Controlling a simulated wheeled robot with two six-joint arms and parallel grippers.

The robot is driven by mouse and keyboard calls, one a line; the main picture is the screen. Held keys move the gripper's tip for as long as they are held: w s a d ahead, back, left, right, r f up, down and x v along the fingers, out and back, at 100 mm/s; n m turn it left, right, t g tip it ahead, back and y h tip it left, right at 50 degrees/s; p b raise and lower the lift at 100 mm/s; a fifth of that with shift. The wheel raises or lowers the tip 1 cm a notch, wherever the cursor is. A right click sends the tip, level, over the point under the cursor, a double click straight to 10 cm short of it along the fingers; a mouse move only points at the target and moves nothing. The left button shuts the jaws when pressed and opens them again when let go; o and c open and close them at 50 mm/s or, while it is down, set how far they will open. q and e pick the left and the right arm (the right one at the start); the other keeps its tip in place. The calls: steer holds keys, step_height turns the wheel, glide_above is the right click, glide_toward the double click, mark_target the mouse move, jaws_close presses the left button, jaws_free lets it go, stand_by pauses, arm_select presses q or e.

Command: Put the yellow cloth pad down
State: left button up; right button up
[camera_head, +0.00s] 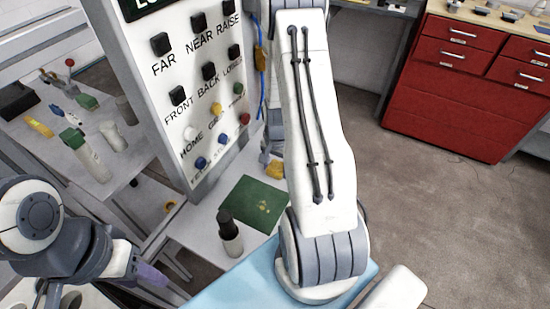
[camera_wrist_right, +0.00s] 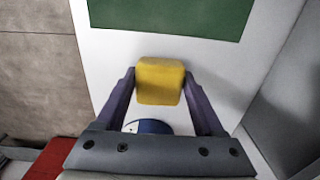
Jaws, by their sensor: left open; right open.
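The yellow cloth pad (camera_wrist_right: 160,80) lies between the fingertips of my right gripper (camera_wrist_right: 158,85) in the right wrist view, over a white surface. The jaws are open, with the purple fingers on either side of the pad, close to its edges. In the head view, the pad (camera_head: 273,170) shows as a small yellow patch just left of my right arm's white link, which partly hides it. I cannot tell for sure whether it rests fully on the white surface. My left gripper (camera_head: 150,274) is at the lower left, open and away from the pad.
A green mat (camera_head: 252,203) lies on the white tabletop (camera_head: 205,222), with a dark-capped bottle (camera_head: 230,234) beside it. A labelled button panel (camera_head: 190,85) stands behind. A round blue-and-white thing (camera_wrist_right: 148,127) shows between my right fingers. Red drawers (camera_head: 450,90) stand at the right.

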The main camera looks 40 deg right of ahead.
mark_target(276, 167)
steer(key=shift+s+d+r, duration=0.1)
steer(key=shift+s+r, duration=0.1)
steer(key=shift+r, duration=0.05)
step_height(276, 167, up, 12)
steer(key=shift+b, duration=0.45)
steer(key=shift+w+f, duration=0.1)
steer(key=shift+w, duration=0.05)
